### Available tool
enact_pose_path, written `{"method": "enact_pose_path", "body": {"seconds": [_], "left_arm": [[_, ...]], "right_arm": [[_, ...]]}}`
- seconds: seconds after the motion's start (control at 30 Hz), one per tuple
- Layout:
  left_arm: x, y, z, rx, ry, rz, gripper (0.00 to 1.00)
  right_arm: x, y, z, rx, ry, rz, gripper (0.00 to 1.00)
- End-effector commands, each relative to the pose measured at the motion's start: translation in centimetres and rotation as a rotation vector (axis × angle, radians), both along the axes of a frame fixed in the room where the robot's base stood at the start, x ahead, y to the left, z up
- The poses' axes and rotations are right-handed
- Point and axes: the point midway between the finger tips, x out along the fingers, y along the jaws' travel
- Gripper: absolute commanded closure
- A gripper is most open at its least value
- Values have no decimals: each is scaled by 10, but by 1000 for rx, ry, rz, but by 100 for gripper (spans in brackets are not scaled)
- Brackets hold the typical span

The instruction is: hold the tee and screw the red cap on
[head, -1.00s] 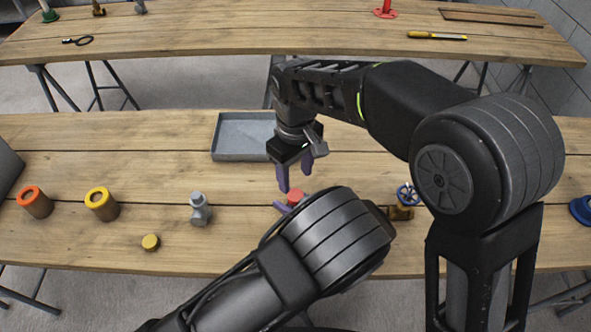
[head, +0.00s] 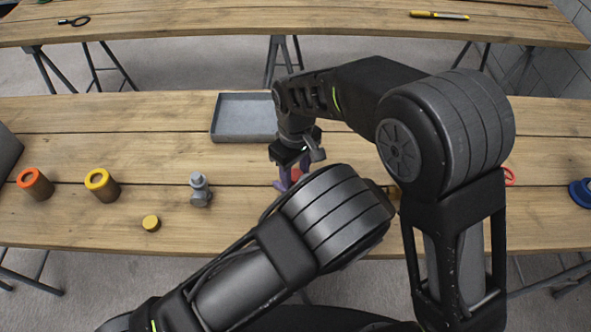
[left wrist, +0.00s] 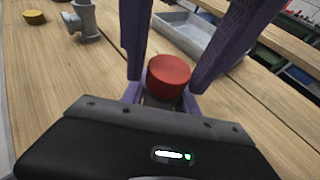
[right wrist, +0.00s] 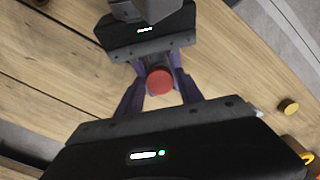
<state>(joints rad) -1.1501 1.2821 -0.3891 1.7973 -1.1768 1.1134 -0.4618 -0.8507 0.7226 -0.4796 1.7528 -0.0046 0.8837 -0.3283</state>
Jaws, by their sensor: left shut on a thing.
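The red cap (left wrist: 170,75) sits upright on top of the tee, whose body is mostly hidden below it; only a dark sliver shows in the left wrist view. My left gripper (left wrist: 160,100) is shut on the tee under the cap. My right gripper (right wrist: 160,82) reaches down from above, its purple fingers on both sides of the red cap, with small gaps seeming to show. In the head view the red cap (head: 296,174) shows between the right gripper's fingers (head: 293,167), partly hidden by my left arm.
A grey tray (head: 245,118) stands behind the grippers. A grey fitting (head: 200,190), a yellow cap (head: 151,223), a yellow-rimmed cylinder (head: 101,186) and an orange-rimmed cylinder (head: 35,184) stand at left. A blue flanged part (head: 581,192) is at far right.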

Motion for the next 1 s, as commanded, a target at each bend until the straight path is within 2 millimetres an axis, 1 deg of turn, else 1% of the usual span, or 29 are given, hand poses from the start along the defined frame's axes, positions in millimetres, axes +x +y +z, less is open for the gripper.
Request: {"method": "enact_pose_path", "body": {"seconds": [0.03, 0.07, 0.5, 0.77, 1.0], "left_arm": [[0, 0, 0, 1, -1, 0, 100], [0, 0, 0, 1, -1, 0, 100], [0, 0, 0, 0, -1, 0, 100], [0, 0, 0, 0, -1, 0, 100], [0, 0, 0, 0, -1, 0, 100]], "right_arm": [[0, 0, 0, 0, 0, 0, 61], [0, 0, 0, 0, 0, 0, 64], [0, 0, 0, 1, -1, 0, 100], [0, 0, 0, 1, -1, -14, 100], [0, 0, 0, 1, -1, -271, 100]]}}
